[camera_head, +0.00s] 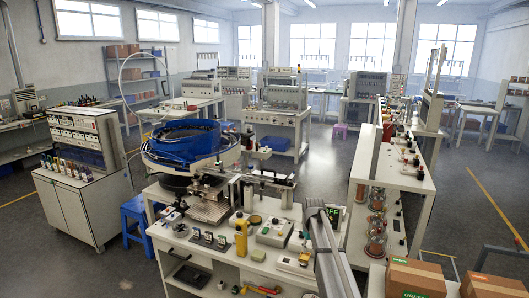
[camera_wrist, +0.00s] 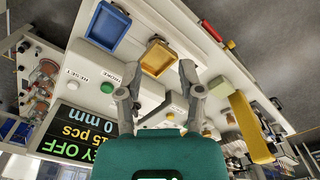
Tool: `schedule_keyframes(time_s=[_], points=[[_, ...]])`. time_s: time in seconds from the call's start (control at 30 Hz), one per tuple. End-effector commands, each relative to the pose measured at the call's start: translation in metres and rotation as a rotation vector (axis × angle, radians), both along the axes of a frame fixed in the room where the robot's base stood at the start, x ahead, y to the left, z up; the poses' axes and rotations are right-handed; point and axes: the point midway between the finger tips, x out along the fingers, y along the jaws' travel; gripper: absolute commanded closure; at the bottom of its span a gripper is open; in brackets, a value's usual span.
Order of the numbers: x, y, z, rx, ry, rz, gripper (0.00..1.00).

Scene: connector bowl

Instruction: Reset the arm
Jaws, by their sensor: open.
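My gripper (camera_wrist: 160,66) shows in the wrist view with its two grey fingers spread apart and nothing between them. It hangs above a white workbench (camera_wrist: 190,25). A yellow-framed tray (camera_wrist: 157,57) lies just beyond the fingertips. A control box below left has a white button (camera_wrist: 73,86) by a label reading RESET and a green button (camera_wrist: 107,88). My grey arm (camera_head: 330,250) rises from the lower right of the head view over the bench; its gripper end cannot be made out there.
A blue tray (camera_wrist: 107,26) and a lit display (camera_wrist: 80,128) lie left of my gripper. A yellow bottle-like object (camera_wrist: 250,127) is at its right, also in the head view (camera_head: 241,238). A blue bowl feeder (camera_head: 185,143) stands on the bench. Cardboard boxes (camera_head: 415,279) are at lower right.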

Motion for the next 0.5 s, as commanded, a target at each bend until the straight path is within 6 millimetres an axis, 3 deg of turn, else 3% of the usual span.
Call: schedule_keyframes(time_s=[0.23,0.5], points=[[-0.072,0.002,-0.015,0.000,0.000,-0.064,0.51],[-0.179,0.005,-0.036,0.000,0.000,-0.175,0.51]])
